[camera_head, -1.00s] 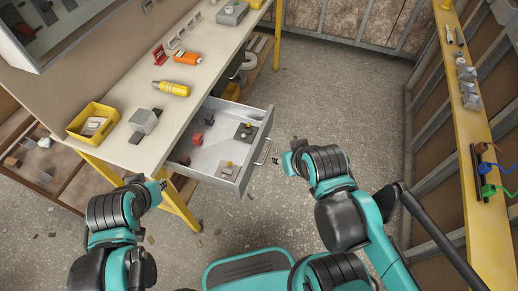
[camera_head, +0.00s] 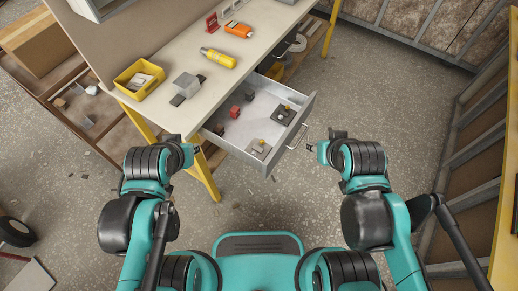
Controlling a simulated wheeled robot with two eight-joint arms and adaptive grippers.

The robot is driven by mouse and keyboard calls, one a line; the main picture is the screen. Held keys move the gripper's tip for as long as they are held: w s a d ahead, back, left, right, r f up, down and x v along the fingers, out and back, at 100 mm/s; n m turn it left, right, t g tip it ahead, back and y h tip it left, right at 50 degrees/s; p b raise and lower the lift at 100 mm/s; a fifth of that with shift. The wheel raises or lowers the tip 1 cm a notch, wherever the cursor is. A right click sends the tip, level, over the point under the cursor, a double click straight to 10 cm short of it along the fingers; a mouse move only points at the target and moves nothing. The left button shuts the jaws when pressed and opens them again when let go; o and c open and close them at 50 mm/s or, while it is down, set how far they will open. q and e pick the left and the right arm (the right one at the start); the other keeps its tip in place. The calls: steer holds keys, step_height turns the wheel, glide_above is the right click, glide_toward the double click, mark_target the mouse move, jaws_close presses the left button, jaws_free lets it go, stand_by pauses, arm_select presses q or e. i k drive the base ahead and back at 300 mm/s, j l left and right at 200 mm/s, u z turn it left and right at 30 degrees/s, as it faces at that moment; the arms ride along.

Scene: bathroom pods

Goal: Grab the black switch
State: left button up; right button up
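The open grey drawer (camera_head: 273,172) under the workbench holds several small parts. A small dark block (camera_head: 219,129) lies near its front left, and another dark block (camera_head: 250,95) lies toward the back; I cannot tell which is the black switch. A red part (camera_head: 235,111) lies between them. My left gripper (camera_head: 196,147) is just left of the drawer, apart from the parts. My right gripper (camera_head: 312,147) is right of the drawer handle. Their finger openings are too small to read.
The workbench (camera_head: 204,103) carries a yellow bin (camera_head: 138,81), a grey box (camera_head: 187,86), a yellow cylinder (camera_head: 218,58) and an orange tool (camera_head: 238,29). A yellow bench leg (camera_head: 206,176) stands near my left gripper. The drawer handle (camera_head: 298,137) sticks out rightward. Floor in front is clear.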

mark_target(289, 115)
steer(key=i+z, duration=0.15)
steer(key=z, duration=0.2)
steer(key=i+j+z, duration=0.1)
steer(key=z, duration=0.25)
steer(key=i+j+z, duration=0.15)
steer(key=z, duration=0.2)
